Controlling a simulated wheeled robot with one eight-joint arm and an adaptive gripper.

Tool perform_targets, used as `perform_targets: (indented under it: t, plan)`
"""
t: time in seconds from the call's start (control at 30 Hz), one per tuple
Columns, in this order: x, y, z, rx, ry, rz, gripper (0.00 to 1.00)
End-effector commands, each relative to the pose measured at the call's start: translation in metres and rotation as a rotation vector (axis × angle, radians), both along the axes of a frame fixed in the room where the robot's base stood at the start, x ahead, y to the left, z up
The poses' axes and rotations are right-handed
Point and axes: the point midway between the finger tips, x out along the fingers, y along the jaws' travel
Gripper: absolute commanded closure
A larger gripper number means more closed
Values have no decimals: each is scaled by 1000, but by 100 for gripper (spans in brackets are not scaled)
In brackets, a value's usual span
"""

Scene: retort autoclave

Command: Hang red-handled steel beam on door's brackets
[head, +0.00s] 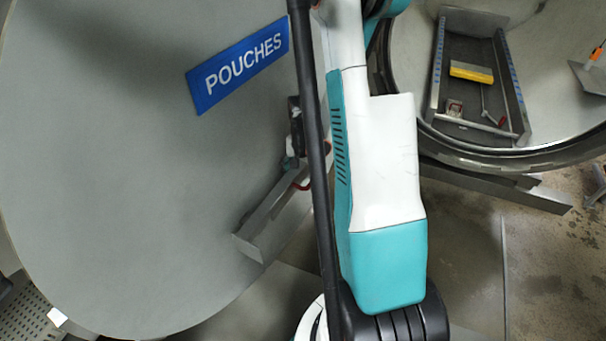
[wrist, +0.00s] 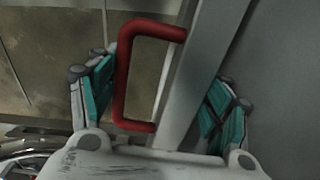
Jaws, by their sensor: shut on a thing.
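The steel beam (head: 263,220) is a long grey bar, tilted in front of the round grey door (head: 120,190). I cannot tell whether it touches the door. Its red handle (head: 303,183) is partly hidden by my arm in the head view. In the wrist view the red handle (wrist: 123,75) stands out from the left side of the beam (wrist: 185,85). My gripper (wrist: 160,105) is shut on the beam, with teal fingers on either side of it and the handle. My arm hides the beam's upper part in the head view. I cannot make out the door's brackets.
A blue POUCHES sign (head: 238,66) is on the door. The open round vessel (head: 480,158) at the right holds a tray (head: 510,85) with a yellow block (head: 471,72). A metal rail (head: 500,184) sits below it. Bare floor (head: 465,250) shows at lower right.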

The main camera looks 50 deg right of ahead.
Motion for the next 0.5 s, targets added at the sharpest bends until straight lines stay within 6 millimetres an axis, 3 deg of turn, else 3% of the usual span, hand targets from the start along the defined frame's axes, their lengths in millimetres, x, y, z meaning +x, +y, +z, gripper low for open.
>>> perform_targets:
  t: [0.43,0.47,0.5]
  plan:
    - [-3,1,-3,3,6,2,96]
    - [-3,1,-3,3,6,2,25]
    - [-2,1,-3,2,5,2,16]
